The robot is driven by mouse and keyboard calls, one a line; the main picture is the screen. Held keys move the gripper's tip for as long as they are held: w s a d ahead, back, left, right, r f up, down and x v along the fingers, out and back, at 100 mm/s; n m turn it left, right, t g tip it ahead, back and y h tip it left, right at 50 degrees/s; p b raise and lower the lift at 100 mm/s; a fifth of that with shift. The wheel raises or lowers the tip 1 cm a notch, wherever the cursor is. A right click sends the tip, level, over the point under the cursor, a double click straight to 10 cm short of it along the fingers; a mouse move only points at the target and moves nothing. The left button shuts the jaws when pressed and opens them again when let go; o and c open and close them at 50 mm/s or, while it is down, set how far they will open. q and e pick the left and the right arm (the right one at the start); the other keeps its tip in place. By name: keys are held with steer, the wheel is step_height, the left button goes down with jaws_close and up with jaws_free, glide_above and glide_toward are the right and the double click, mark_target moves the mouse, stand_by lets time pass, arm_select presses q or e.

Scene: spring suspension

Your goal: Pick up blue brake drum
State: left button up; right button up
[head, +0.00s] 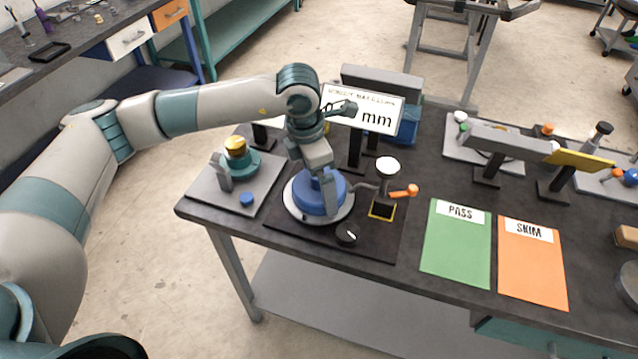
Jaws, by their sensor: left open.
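The blue brake drum (332,197) sits on a round light-grey plate (300,213) on a black base near the left half of the bench. My left arm comes in from the left and bends down over it. My left gripper (322,176) points down at the drum's top middle and is open; its fingertips are partly hidden against the drum, so I cannot tell whether they touch it. My right gripper is not in view.
A display (372,112) reading mm stands behind the drum. A gauge stand with an orange tip (408,191) is close on its right. A grey fixture (205,189) is at left. Green PASS (455,250) and orange SKIM (531,268) sheets lie bare at right.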

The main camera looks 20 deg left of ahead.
arm_select(q)
steer(key=shift+f, duration=0.25)
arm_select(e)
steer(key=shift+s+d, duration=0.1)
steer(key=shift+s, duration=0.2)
arm_select(q)
steer(key=shift+r, duration=0.1)
steer(key=c, duration=1.2)
steer(key=shift+w, duration=0.1)
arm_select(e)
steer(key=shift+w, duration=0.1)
arm_select(q)
steer(key=shift+r, duration=0.15)
steer(key=shift+r+b, duration=0.35)
steer(key=shift+r, duration=0.2)
step_height(320, 180, up, 8)
steer(key=shift+f+b, duration=0.25)
steer(key=shift+b, duration=0.95)
steer(key=shift+r, duration=0.55)
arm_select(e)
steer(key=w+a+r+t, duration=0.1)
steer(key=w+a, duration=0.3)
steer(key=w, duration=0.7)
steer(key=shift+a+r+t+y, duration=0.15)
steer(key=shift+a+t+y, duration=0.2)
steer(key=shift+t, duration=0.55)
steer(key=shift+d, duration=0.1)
